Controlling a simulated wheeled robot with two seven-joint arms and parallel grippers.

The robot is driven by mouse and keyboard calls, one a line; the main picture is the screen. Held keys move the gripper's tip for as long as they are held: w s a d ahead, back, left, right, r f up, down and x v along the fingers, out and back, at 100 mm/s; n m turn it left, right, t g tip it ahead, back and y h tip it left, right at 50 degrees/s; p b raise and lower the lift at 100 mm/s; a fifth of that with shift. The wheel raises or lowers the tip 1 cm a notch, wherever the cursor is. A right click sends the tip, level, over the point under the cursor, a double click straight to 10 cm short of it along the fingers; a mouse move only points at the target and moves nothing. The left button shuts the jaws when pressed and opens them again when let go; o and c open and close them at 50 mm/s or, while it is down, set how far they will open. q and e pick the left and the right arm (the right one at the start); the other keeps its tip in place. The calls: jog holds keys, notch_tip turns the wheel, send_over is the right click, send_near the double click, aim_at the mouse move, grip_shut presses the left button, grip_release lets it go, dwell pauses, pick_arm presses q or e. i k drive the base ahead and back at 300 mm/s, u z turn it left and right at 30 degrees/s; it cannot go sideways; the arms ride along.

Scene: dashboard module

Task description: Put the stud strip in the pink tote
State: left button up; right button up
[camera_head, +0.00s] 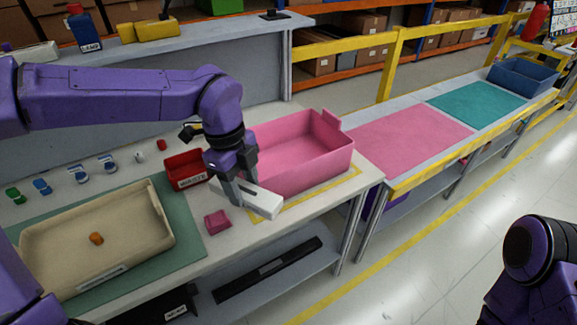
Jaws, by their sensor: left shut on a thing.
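My left gripper (233,194) points down in front of the pink tote and is shut on a white bar-shaped piece, which I take to be the stud strip (262,203). The strip slants down to the right, and its left part is partly hidden by the fingers. It is outside the tote, near the front wall; whether it touches the table or the wall I cannot tell. The pink tote (318,165) stands open on the table and its visible inside looks empty. My right gripper is not in view; only part of my right arm shows at the lower right.
A red labelled bin (187,172) stands left of the gripper. A small pink block (217,222) lies in front. A beige tray (100,238) holding an orange piece sits on a green mat (190,250). Several small parts line the back left. A pink mat (410,137) lies beyond the tote.

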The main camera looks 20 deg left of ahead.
aim_at(288, 165)
jog(key=i, duration=1)
